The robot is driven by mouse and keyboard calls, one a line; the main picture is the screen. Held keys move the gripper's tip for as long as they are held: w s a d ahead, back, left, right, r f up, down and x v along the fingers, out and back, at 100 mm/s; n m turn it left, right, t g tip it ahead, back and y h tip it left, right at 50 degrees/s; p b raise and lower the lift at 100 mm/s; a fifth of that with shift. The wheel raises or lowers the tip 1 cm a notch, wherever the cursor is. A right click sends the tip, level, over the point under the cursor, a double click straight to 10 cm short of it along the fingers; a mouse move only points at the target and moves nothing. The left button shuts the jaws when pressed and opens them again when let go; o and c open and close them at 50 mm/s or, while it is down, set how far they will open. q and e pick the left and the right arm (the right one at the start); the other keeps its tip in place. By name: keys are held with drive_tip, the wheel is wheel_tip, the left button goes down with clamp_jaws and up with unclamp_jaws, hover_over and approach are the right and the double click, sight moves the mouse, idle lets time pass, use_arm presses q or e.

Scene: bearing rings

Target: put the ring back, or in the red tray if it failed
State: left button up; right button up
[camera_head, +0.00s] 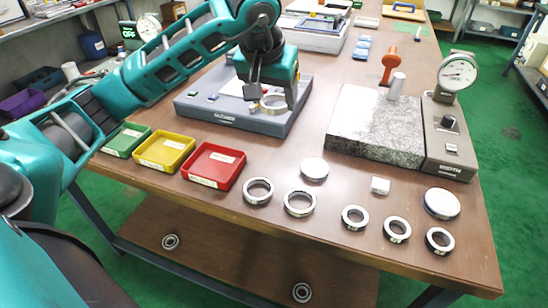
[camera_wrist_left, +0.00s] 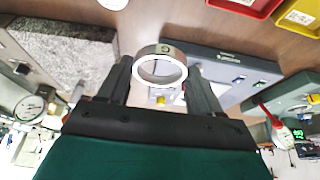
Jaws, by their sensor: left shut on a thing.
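My left gripper (camera_head: 272,99) is shut on a steel ring (camera_head: 274,104), over the front right part of a grey instrument box (camera_head: 215,117). In the left wrist view the ring (camera_wrist_left: 160,49) sits between the two dark fingertips (camera_wrist_left: 159,72), its opening facing the camera. I cannot tell whether it touches the box. The red tray (camera_head: 232,181) stands in front of the box, with no ring visible in it. Two larger rings (camera_head: 258,202) (camera_head: 300,213) and several smaller rings (camera_head: 354,227) lie along the table's front. My right gripper is not in view.
Yellow (camera_head: 150,164) and green (camera_head: 117,149) trays stand left of the red one. A granite plate (camera_head: 375,135) with a dial gauge (camera_head: 457,72) stands at right. Metal discs (camera_head: 315,169) (camera_head: 442,203) and a small pale block (camera_head: 380,186) lie near the rings.

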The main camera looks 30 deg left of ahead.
use_arm(q)
drive_tip(key=b, duration=0.1)
hover_over(276, 161)
drive_tip(key=s, duration=0.2)
drive_tip(key=f, duration=1)
drive_tip(key=shift+w+d+f, duration=0.1)
drive_tip(key=shift+w+f, duration=0.05)
drive_tip(key=shift+w, duration=0.1)
drive_tip(key=shift+f, duration=0.5)
wheel_tip(276, 161, down, 4)
drive_tip(key=shift+r+b, duration=0.2)
drive_tip(key=shift+b, duration=0.25)
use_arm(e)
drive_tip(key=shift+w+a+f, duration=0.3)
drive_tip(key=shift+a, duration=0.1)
use_arm(q)
drive_tip(key=o, duration=0.7)
drive_tip(key=shift+f, duration=0.15)
drive_tip(key=o, duration=0.5)
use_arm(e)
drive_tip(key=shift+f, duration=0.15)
